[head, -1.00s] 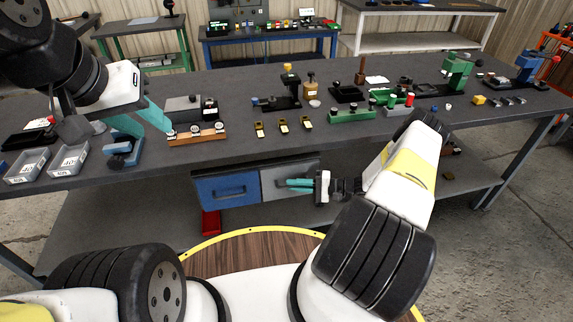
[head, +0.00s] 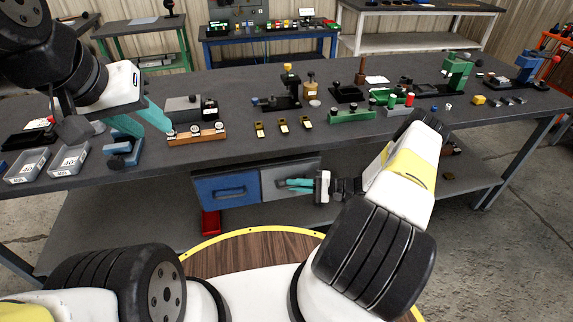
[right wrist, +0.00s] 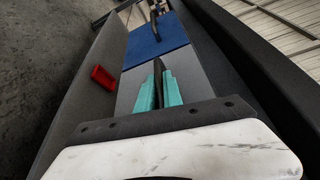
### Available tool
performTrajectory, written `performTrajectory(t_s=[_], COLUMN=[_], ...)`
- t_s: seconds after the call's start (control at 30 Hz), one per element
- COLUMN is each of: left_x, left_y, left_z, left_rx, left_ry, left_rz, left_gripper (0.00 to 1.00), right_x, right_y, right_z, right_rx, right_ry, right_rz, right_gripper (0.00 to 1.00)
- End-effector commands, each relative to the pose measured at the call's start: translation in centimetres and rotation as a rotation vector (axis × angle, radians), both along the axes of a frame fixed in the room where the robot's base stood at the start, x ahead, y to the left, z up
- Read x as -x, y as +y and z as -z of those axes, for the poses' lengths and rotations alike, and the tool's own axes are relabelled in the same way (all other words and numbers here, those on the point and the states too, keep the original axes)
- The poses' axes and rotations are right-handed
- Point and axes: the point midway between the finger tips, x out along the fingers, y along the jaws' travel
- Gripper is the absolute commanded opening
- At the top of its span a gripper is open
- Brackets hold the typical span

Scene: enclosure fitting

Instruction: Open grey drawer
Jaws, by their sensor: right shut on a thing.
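The grey drawer (head: 273,181) sits under the front edge of the workbench, beside a blue drawer (head: 222,190). Its front looks flush with the blue one. It also shows in the right wrist view (right wrist: 132,88). My right gripper (head: 292,185) is at the grey drawer's front, its turquoise fingers shut on the dark handle (right wrist: 158,72). The fingers cover most of the handle. My left gripper (head: 166,126) is above the bench top by a wooden block with several round pieces (head: 197,136); its finger gap is not clear.
Two grey bins (head: 69,159) and a blue fixture (head: 122,148) stand at the bench's left. Several fixtures and small parts crowd the bench top (head: 240,88). A red object (head: 211,223) is below the blue drawer. The floor space in front of the grey drawer is partly taken by my base.

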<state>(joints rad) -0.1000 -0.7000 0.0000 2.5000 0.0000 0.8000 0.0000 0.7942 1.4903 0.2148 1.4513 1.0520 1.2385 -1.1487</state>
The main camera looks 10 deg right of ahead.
Motion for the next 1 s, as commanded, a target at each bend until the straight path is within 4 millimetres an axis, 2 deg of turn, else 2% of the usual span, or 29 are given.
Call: performTrajectory(t_s=[0.17,0.37,1.0], left_x=[0.0,0.0,0.0], left_y=[0.0,0.0,0.0], left_z=[0.0,0.0,0.0], left_rx=[0.0,0.0,0.0], left_ry=[0.0,0.0,0.0], left_rz=[0.0,0.0,0.0], left_gripper=[0.36,0.36,0.36], right_x=[1.0,4.2,21.3], right_y=[-0.1,-0.2,-0.7], right_z=[0.0,0.0,0.0], right_rx=[-0.001,-0.003,-0.003], right_ry=[0.002,0.005,0.004], right_rz=[0.0,0.003,0.004], right_gripper=[0.0,0.0,0.0])
